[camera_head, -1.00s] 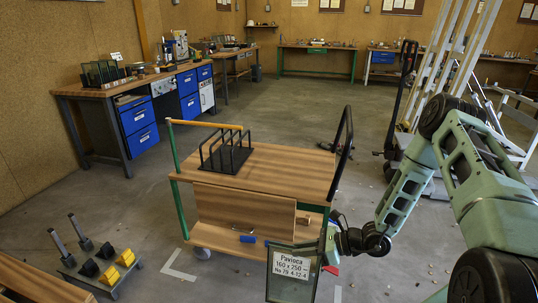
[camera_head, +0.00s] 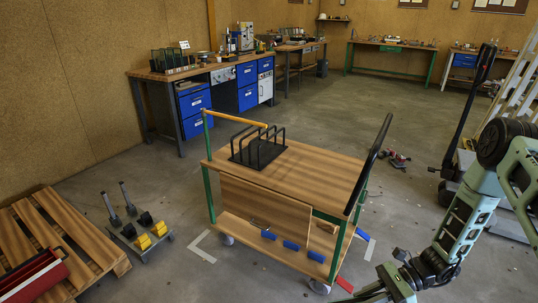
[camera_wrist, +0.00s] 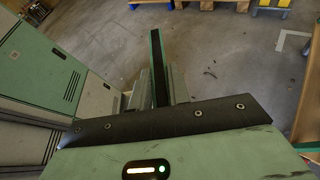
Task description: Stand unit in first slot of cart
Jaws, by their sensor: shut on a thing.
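The cart (camera_head: 330,178) stands mid-floor in the head view, with a wooden top and green posts. A black wire rack (camera_head: 258,152) with several upright hoops sits at the far left of its top; its slots look empty. My gripper (camera_head: 385,291) is at the bottom edge of the head view, right of the cart and below its top. In the wrist view my gripper (camera_wrist: 161,88) is shut on the unit (camera_wrist: 158,62), seen edge-on as a thin dark strip with a green side. The unit's face is hidden there, and it is out of the head view.
A stand with yellow blocks (camera_head: 143,240) and a pallet (camera_head: 62,225) are at left. A pallet truck (camera_head: 468,130) stands at right.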

